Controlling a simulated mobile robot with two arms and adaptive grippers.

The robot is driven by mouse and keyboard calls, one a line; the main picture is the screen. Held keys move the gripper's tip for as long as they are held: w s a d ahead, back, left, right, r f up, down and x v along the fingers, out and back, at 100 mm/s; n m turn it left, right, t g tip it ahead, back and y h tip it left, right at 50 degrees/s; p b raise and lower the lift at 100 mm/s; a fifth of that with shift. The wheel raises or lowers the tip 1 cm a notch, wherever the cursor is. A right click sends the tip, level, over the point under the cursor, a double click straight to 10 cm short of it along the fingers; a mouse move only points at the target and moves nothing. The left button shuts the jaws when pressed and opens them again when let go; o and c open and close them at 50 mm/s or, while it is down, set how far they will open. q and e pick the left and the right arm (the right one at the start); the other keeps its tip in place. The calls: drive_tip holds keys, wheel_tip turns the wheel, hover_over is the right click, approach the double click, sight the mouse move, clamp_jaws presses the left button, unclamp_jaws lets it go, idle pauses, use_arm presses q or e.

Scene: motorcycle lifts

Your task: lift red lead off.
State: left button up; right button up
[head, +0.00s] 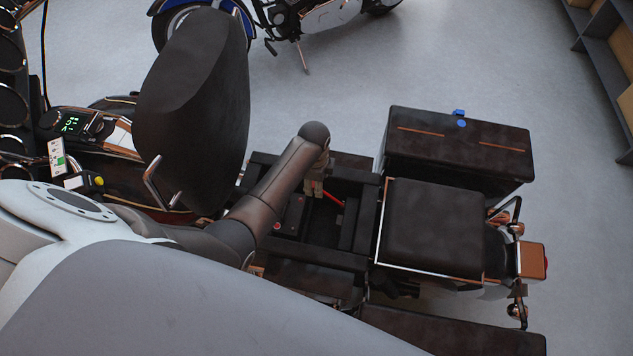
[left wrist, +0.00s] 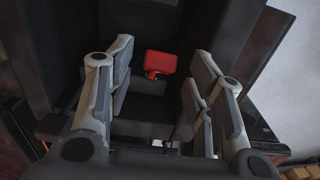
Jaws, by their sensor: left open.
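My left gripper (head: 314,188) reaches down into the open bay under the motorcycle's raised seat (head: 195,100). In the left wrist view the left gripper (left wrist: 161,72) is open, with its fingers apart. A red lead end (left wrist: 160,64) shows between and beyond the fingers, with clear gaps on both sides. In the head view the red lead (head: 334,198) runs just right of the fingertips. The dark battery (head: 293,214) is left of the gripper and partly covered by my arm. Where the lead attaches is hidden. My right gripper is not in view.
Black frame rails (head: 366,215) border the bay. A rear seat pad (head: 433,225) and a brown side case (head: 455,150) stand to its right. A dashboard with a green display (head: 72,123) is at left. Another motorcycle (head: 290,20) stands behind on open floor.

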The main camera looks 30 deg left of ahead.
use_arm(q)
drive_tip(key=shift+f, duration=0.45)
drive_tip(key=shift+c, duration=0.5)
clamp_jaws()
